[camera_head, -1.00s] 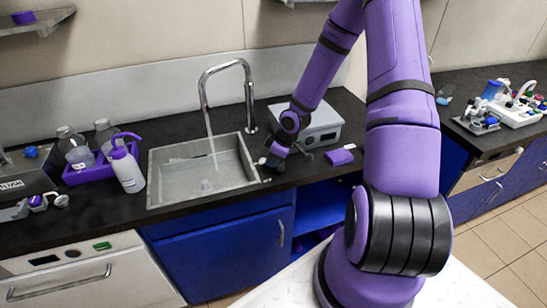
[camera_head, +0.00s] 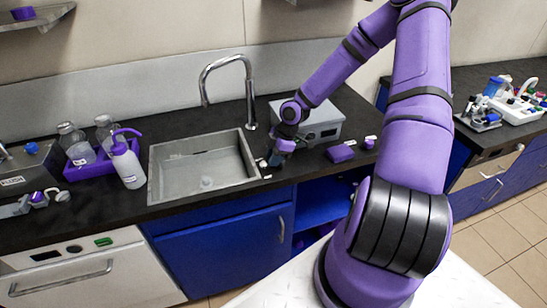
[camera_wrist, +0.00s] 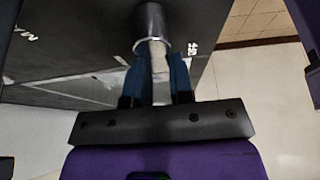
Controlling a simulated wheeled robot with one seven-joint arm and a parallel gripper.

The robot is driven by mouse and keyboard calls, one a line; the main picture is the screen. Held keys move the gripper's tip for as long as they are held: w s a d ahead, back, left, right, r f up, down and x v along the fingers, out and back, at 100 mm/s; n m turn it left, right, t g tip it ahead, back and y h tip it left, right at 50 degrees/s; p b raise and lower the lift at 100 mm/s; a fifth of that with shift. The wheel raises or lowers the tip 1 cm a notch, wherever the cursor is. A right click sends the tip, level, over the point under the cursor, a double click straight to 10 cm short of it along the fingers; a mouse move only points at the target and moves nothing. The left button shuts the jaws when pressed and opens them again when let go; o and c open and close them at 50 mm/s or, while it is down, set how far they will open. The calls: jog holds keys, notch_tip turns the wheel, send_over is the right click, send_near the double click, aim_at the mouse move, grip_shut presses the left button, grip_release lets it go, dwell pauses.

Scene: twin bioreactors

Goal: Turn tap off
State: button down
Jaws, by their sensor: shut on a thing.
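The chrome tap (camera_head: 248,85) arches over the grey sink (camera_head: 155,175) in the head view, and no water shows under its spout. My gripper (camera_head: 273,160) is low over the counter at the sink's right edge. In the wrist view my gripper's blue fingers (camera_wrist: 160,78) are shut on the pale tap handle (camera_wrist: 157,58). The handle comes out of a dark cylinder (camera_wrist: 150,22) with a light ring at its end. In the head view my gripper partly hides the handle.
A grey box-shaped device (camera_head: 322,128) stands close behind my gripper. A purple block (camera_head: 340,153) lies to its right on the black counter. A purple tray (camera_head: 82,172) with bottles and a wash bottle (camera_head: 127,163) stand left of the sink.

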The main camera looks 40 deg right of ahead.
dwell(0.3)
jog(key=c, duration=1)
grip_release()
jog(key=v, duration=1)
jog(key=shift+d+r, duration=0.25)
jog(key=shift+r, duration=0.05)
jog(key=shift+s, duration=0.1)
